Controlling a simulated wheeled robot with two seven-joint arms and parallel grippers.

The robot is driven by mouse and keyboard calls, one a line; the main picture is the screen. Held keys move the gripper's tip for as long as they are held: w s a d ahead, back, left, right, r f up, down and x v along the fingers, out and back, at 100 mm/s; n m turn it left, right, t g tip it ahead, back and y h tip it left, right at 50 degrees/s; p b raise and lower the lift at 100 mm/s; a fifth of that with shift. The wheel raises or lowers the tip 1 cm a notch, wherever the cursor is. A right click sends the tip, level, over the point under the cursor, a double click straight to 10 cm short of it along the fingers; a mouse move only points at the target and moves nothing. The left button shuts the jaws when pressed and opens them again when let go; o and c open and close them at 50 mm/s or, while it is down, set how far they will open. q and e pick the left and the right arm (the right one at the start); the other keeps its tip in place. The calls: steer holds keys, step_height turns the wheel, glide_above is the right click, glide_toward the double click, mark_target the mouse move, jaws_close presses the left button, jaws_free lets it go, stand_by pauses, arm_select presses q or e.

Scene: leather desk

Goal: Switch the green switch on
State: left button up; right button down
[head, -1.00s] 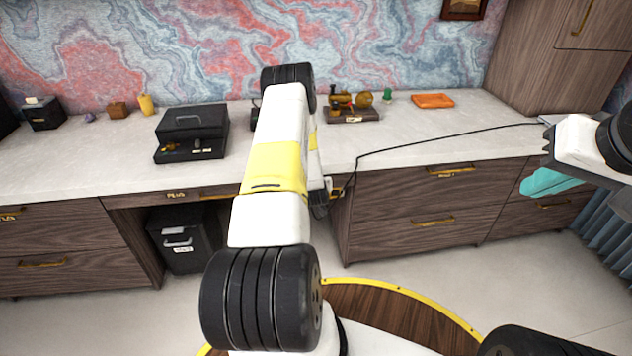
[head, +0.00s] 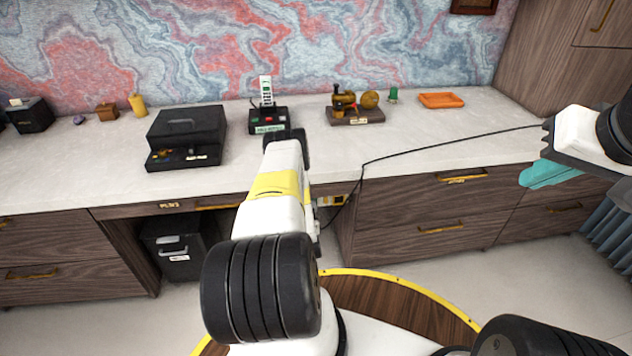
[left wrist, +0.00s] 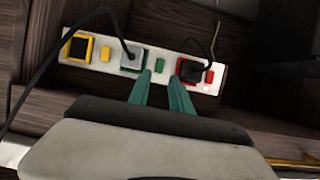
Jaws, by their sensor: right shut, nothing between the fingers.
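A white power strip (left wrist: 82,65) lies tilted across the left wrist view; its yellow end (head: 331,201) shows under the desk edge in the head view. It has yellow, green and red framed sockets. The small green switch (left wrist: 160,66) sits between the green socket (left wrist: 133,58) and the red socket (left wrist: 190,72); both hold plugs. My left gripper (left wrist: 160,76) has its teal fingers a little apart, tips just below the green switch. Whether they touch the strip is unclear. In the head view, my arm hides that gripper. My right gripper (head: 526,180) is shut and empty at the right.

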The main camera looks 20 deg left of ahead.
arm_select(q)
steer(key=x, duration=0.8)
steer(key=shift+w+a, duration=0.15)
steer(key=shift+c, duration=0.3)
